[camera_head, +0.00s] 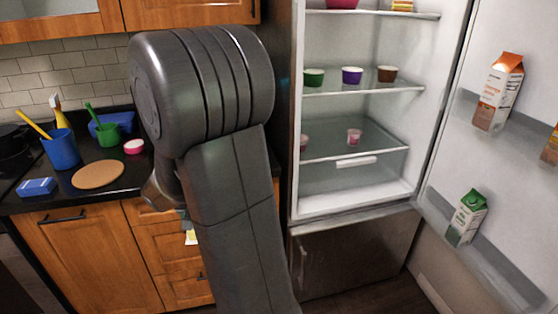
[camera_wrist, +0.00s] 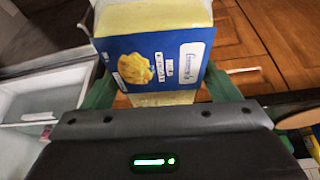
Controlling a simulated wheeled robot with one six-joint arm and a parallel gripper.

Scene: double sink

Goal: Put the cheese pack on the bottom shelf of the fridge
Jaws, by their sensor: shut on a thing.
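My gripper (camera_wrist: 156,88) is shut on the cheese pack (camera_wrist: 155,62), a blue and yellow packet with a food picture on it, with one green finger at each side. In the head view my arm hides most of the gripper, and only a small pale-yellow bit shows low beside the arm, left of the fridge. The fridge (camera_head: 297,190) stands open to the right of my arm. Its lowest glass shelf (camera_head: 378,142) holds small pink cups and sits above a clear drawer (camera_head: 352,178). The fridge interior also shows at the left of the wrist view.
The open fridge door (camera_head: 440,185) holds an orange carton (camera_head: 497,92) and a green carton (camera_head: 466,217). The middle shelf (camera_head: 340,88) holds several cups. The counter at left carries a blue cup (camera_head: 61,148), a round board (camera_head: 97,174) and a blue box (camera_head: 36,187).

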